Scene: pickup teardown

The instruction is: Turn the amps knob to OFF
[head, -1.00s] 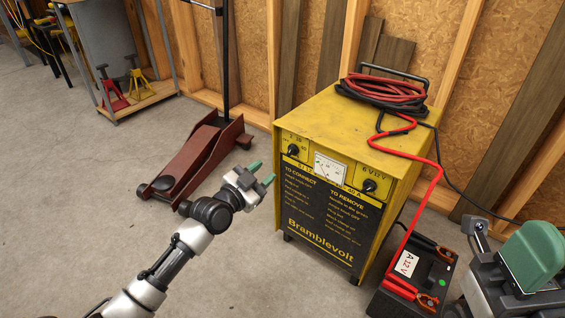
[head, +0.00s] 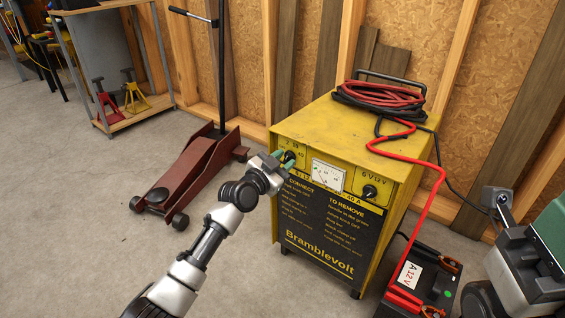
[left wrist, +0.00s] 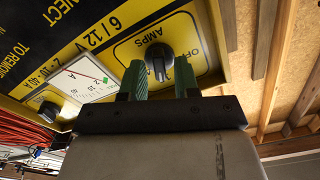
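The yellow charger (head: 310,115) stands upright with its labelled front towards me. Its dark amps knob (head: 289,157) is at the upper left of that front. In the left wrist view the amps knob (left wrist: 158,62) shows beside the printed AMPS and OFF lettering; its exact setting is hard to read. My left gripper (head: 279,156) is at the knob. In the left wrist view its green fingers (left wrist: 160,72) are open, one on each side of the knob, with gaps visible; I cannot tell whether they touch it. My right arm (head: 497,197) is at the right edge; its fingers do not show.
A second knob (head: 369,192) and a meter (head: 328,175) share the panel. Red and black cables (head: 382,95) lie on top; a red cable runs to the battery (head: 425,280). A red floor jack (head: 190,172) stands left of the charger. Open floor lies at left.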

